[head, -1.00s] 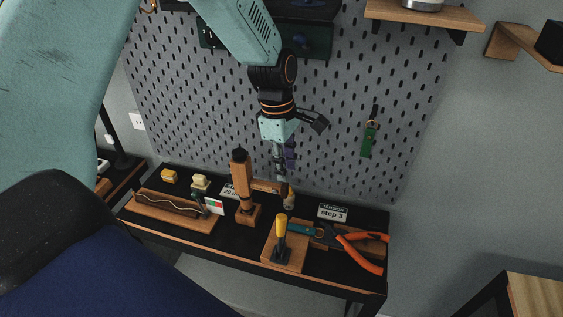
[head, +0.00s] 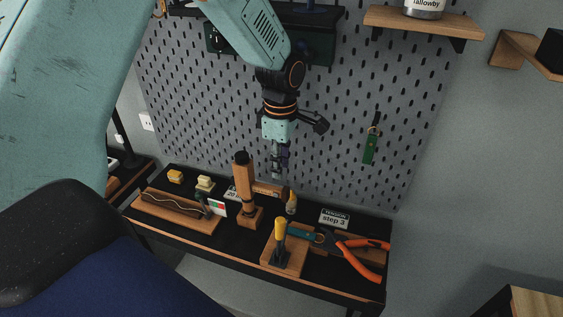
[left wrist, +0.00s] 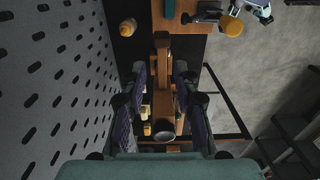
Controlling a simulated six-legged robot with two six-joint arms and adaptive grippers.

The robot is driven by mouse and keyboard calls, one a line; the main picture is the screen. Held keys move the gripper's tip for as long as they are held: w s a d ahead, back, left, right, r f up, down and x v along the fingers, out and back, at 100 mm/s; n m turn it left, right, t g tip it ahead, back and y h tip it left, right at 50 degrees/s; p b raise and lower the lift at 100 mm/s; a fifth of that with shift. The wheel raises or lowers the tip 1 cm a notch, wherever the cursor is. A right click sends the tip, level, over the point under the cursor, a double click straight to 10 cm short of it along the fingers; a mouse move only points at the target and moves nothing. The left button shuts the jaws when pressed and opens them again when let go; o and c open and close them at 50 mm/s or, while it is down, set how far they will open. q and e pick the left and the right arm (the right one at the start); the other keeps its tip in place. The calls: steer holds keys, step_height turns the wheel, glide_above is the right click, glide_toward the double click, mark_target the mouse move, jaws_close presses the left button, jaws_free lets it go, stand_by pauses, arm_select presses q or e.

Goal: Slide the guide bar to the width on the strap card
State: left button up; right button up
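My left gripper (head: 276,172) hangs in front of the pegboard, above the bench and just right of the top of a wooden post stand (head: 243,182). In the left wrist view my left gripper (left wrist: 160,75) has its fingers apart, with the stand (left wrist: 162,65) seen below and between them; no contact shows. A white card marked "20" (head: 231,193) stands behind the post, partly hidden by it. I cannot tell for certain which part is the guide bar. A wooden block with a wavy strip (head: 175,211) lies left of the stand.
A wooden base with a yellow-handled tool (head: 281,230) and orange-handled pliers (head: 360,258) occupy the bench's right side. A "step 3" sign (head: 334,219) stands behind. The pegboard (head: 340,120) rises close behind my gripper.

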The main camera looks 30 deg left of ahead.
mark_target(281, 188)
arm_select(q)
steer(key=f, duration=0.3)
steer(key=shift+w+a, duration=0.15)
steer(key=shift+a, duration=0.1)
steer(key=f+b, duration=0.1)
steer(key=s+f+b, duration=0.1)
steer(key=shift+d+f+b, duration=0.3)
steer(key=shift+f+b, duration=0.05)
steer(key=shift+w+a+f+b, duration=0.1)
steer(key=shift+w+f+b, duration=0.15)
steer(key=shift+f+b, duration=0.35)
steer(key=shift+w+a+f+b, duration=0.1)
steer(key=shift+w+f+b, duration=0.1)
steer(key=shift+f+b, duration=0.35)
steer(key=shift+w+f+b, duration=0.1)
steer(key=shift+f+b, duration=0.2)
steer(key=shift+f, duration=0.05)
steer(key=shift+r, duration=0.25)
steer(key=shift+c, duration=0.8)
steer(key=shift+s+d+r+p, duration=0.15)
steer(key=shift+s+r+p, duration=0.2)
steer(key=shift+s, duration=0.1)
steer(key=c, duration=0.4)
steer(key=shift+w+f, duration=0.1)
steer(key=shift+w, duration=0.05)
jaws_close()
arm_select(e)
step_height(281, 188, down, 5)
steer(key=shift+a+r, duration=0.1)
steer(key=shift+a, duration=0.05)
